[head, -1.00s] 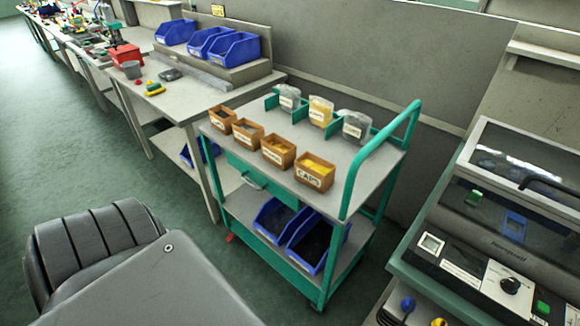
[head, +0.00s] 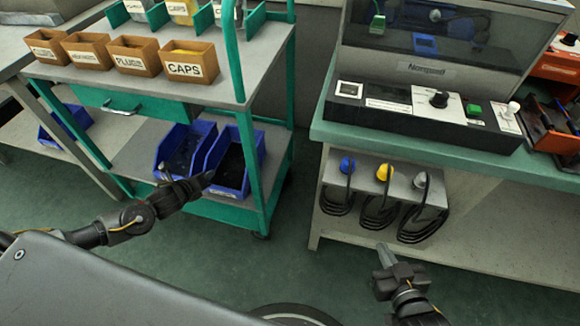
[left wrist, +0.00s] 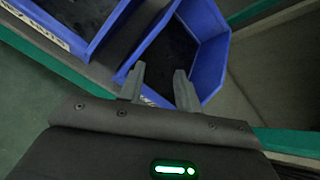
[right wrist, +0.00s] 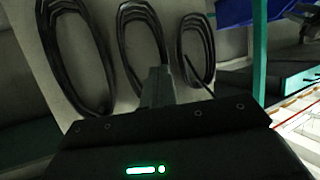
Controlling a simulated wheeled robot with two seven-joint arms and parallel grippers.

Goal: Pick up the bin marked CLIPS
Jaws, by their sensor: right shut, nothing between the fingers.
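Two blue bins stand side by side on the cart's lower shelf, the left bin (head: 163,152) and the right bin (head: 258,150). My right gripper (head: 384,252) is shut and empty, low before the bench at right.
Brown boxes, including one marked CAPS (head: 186,70), stand on the cart top (head: 255,70). The cart's green post (head: 246,165) rises close right of the bins. Black cable loops (head: 381,205) hang under the right bench (head: 460,160). Floor between is clear.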

